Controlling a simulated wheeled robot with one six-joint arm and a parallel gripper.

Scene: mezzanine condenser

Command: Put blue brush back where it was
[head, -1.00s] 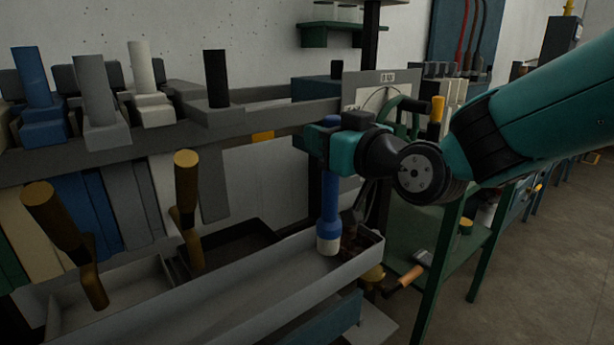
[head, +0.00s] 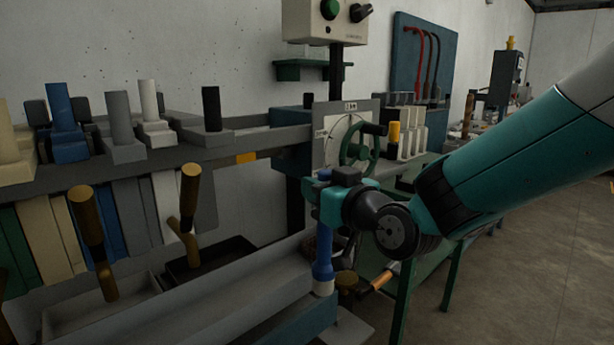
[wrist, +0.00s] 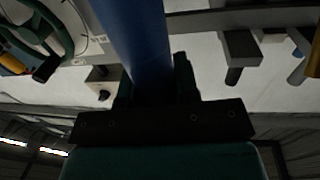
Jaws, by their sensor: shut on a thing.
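My gripper (head: 325,192) is shut on the blue brush (head: 323,250), a slim blue upright shaft with a pale lower end. In the head view it hangs at the right end of the long grey tray (head: 215,310). I cannot tell whether its lower end touches the tray. The top of the brush shows just above the jaws. In the wrist view the blue shaft (wrist: 137,40) runs between the dark fingers and fills the top middle. No spot is visibly marked as the brush's former place.
Two brown-handled tools (head: 88,215) stand at the tray's left. Behind them, a rail (head: 240,140) carries blue, grey, white and black blocks with posts. A dial panel with a green handwheel (head: 360,145) stands close behind my gripper. An orange-handled tool (head: 383,280) lies right of the tray.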

